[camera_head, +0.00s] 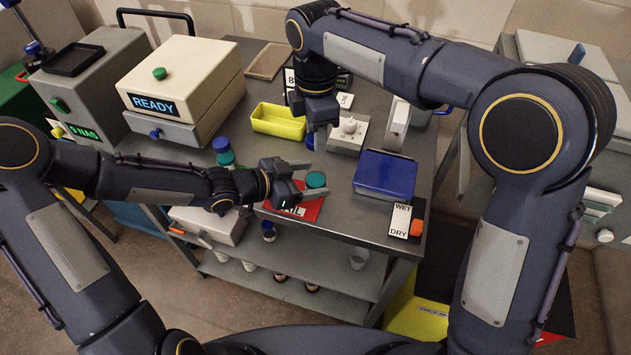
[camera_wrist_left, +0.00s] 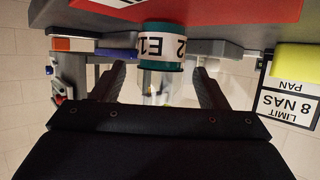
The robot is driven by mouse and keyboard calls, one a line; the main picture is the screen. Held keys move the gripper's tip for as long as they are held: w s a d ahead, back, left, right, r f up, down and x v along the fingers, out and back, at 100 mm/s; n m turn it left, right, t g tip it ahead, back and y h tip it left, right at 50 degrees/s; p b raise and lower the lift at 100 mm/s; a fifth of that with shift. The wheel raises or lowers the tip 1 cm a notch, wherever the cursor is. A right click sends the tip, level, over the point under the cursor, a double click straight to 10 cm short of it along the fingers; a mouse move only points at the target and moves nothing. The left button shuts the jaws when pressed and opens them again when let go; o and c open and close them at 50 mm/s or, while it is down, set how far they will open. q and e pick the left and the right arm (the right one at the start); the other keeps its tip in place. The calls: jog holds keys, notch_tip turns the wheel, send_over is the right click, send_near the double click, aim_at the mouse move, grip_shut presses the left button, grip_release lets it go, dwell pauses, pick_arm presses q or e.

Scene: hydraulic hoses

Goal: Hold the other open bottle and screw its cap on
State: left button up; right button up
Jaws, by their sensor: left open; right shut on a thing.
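A teal bottle (camera_head: 316,180) stands by the red mat (camera_head: 288,208), and only its round teal top shows clearly in the head view. In the left wrist view, the bottle (camera_wrist_left: 165,62) shows a white label with black marks between the two fingers. My left gripper (camera_head: 304,187) is open, with its fingers on either side of the bottle; I cannot tell if they touch it. My right gripper (camera_head: 317,138) points down behind the bottle, apart from it. It is shut on a small blue thing (camera_head: 310,141), partly hidden by the fingers; whether this is a cap is unclear.
A blue-capped bottle (camera_head: 221,145) and a teal bottle (camera_head: 226,159) stand left. A yellow tray (camera_head: 278,122) lies behind. A blue box (camera_head: 385,175) and the wet/dry card (camera_head: 401,220) are right. The READY machine (camera_head: 185,75) stands back left. Bare table lies around (camera_head: 342,222).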

pick_arm(q)
jog(key=shift+x, duration=0.8)
grip_shut()
pick_arm(e)
send_over(316, 166)
jog(key=shift+f, duration=2.5)
